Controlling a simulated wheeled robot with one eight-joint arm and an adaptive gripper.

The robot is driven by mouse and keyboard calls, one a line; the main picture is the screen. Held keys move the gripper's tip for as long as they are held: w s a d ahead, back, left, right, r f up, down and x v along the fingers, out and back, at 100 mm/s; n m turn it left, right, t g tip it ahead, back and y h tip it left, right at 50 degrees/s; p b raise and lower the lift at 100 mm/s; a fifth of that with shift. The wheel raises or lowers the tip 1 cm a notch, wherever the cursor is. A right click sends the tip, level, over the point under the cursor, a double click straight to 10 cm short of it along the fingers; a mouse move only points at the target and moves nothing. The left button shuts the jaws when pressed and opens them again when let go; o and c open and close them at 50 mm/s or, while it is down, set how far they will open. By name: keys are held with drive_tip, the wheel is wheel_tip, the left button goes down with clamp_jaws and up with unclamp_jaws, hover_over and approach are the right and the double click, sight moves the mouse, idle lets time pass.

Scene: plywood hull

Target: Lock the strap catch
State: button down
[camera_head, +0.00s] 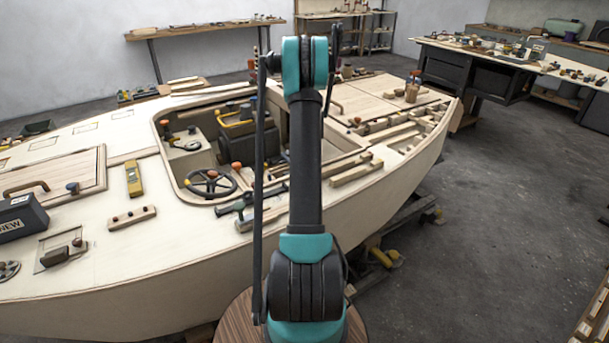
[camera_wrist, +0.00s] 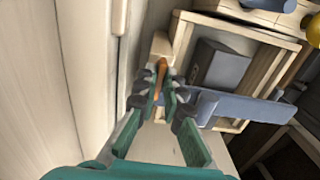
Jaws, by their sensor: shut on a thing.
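In the wrist view my gripper (camera_wrist: 163,98) is closed around a small orange-brown handle (camera_wrist: 160,75), whose upper end shows between the fingertips. The handle stands by a pale wooden block at the edge of a wooden compartment, and looks like part of the strap catch. A flat blue-grey band (camera_wrist: 245,108), which may be the strap, runs from beside my fingers to the right across the compartment's near side. My fingers hide the handle's lower part and the band's left end, so I cannot tell if they join. In the head view my arm hides the gripper and catch.
The wooden compartment (camera_wrist: 287,63) holds a dark grey box (camera_wrist: 218,66). A pale wooden wall (camera_wrist: 95,70) rises close to my gripper's left. In the head view the plywood hull (camera_head: 160,250) carries a steering wheel (camera_head: 210,184) and loose fittings. Open floor (camera_head: 490,220) lies right.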

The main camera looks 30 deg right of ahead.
drive_tip(key=c, duration=1.6)
unclamp_jaws()
drive_tip(key=shift+c, duration=0.2)
wheel_tip(320, 180, up, 12)
wheel_tip(320, 180, down, 12)
drive_tip(key=shift+f, duration=0.1)
